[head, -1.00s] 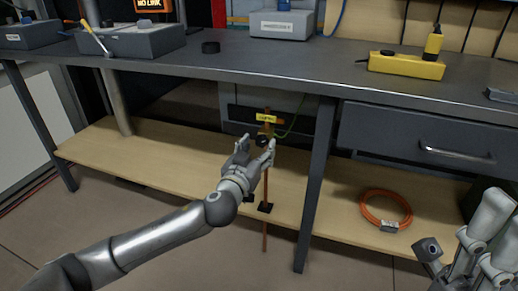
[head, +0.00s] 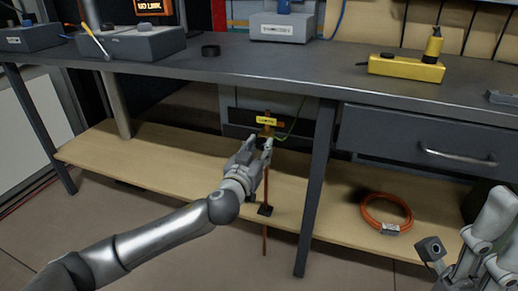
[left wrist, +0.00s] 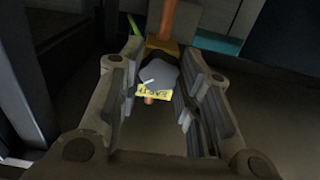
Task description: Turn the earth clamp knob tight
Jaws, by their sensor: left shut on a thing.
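The earth clamp (head: 267,121) with its yellow label sits near the top of a thin copper rod (head: 265,185) in front of the bench's lower shelf. The dark round knob (left wrist: 158,72) faces the left wrist camera, with the yellow label (left wrist: 153,93) partly showing beside it. My left gripper (head: 258,146) is at the clamp, its fingers on either side of the knob and shut on it. In the head view the fingers mostly hide the knob. My right gripper (head: 436,252) is at the lower right, apart from the clamp; its finger opening is unclear.
The grey bench top (head: 240,65) overhangs the clamp, and a dark bench leg (head: 316,185) stands just right of the rod. A green wire (head: 291,128) runs from the clamp. An orange cable coil (head: 387,211) lies on the wooden shelf (head: 190,160).

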